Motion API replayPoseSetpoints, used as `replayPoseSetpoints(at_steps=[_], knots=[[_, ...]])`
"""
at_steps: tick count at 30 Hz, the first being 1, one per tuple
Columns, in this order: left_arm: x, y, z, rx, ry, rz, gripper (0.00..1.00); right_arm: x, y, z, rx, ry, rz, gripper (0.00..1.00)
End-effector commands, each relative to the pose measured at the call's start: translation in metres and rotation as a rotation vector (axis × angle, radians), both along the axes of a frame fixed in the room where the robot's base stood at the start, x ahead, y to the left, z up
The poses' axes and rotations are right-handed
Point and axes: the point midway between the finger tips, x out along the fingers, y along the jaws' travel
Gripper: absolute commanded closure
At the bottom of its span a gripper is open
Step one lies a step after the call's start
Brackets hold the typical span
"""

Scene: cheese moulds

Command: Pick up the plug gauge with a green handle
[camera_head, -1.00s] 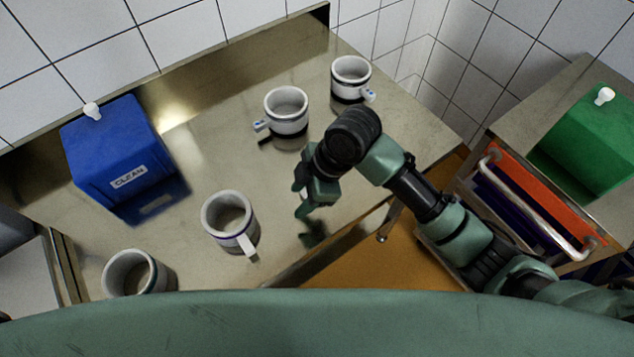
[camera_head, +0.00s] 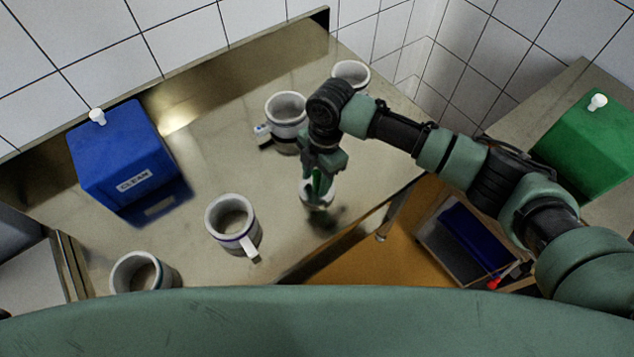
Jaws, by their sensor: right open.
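The plug gauge (camera_head: 327,193) is on the steel table near its right front edge. A white rounded part shows below my gripper, and its green handle (camera_head: 317,181) shows between the fingers. My right gripper (camera_head: 319,176) is open, pointing down over the gauge with its fingers around the handle. The fingers and wrist hide much of the gauge, and I cannot tell whether they touch it. My left gripper is not in view.
White moulds stand on the steel table (camera_head: 200,165): one left of the gauge (camera_head: 232,222), one front left (camera_head: 143,272), two behind (camera_head: 287,112) (camera_head: 351,72). My arm partly covers the back ones. A blue "CLEAN" box (camera_head: 122,160) stands left. A green box (camera_head: 590,145) is right.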

Motion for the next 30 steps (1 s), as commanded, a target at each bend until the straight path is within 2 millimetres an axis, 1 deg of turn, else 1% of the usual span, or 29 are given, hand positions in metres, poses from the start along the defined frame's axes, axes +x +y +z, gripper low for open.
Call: replayPoseSetpoints(at_steps=[1, 4, 11, 12, 14, 15, 16, 30], knots=[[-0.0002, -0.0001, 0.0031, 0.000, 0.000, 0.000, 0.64, -0.0010, 0.0007, -0.0052, -0.001, 0.002, -0.001, 0.55], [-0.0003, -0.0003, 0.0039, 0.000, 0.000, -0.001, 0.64, -0.0007, 0.0010, -0.0123, -0.002, -0.001, -0.001, 0.55], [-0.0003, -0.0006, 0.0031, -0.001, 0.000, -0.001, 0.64, -0.0007, 0.0013, -0.0141, 0.000, -0.003, 0.000, 0.55], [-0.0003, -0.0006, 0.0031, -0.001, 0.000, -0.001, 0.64, -0.0007, 0.0013, -0.0140, 0.000, -0.003, 0.000, 0.67], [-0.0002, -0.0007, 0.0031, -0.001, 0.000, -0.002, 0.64, -0.0007, 0.0014, -0.0139, 0.000, -0.003, 0.000, 0.83], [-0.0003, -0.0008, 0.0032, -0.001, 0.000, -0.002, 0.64, -0.0007, 0.0014, -0.0139, 0.000, -0.003, 0.000, 0.94], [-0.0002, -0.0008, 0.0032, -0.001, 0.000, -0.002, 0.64, -0.0008, 0.0013, -0.0139, 0.000, -0.002, 0.000, 1.00], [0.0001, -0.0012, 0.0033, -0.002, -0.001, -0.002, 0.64, -0.0005, 0.0014, -0.0133, 0.000, -0.002, -0.001, 1.00]])
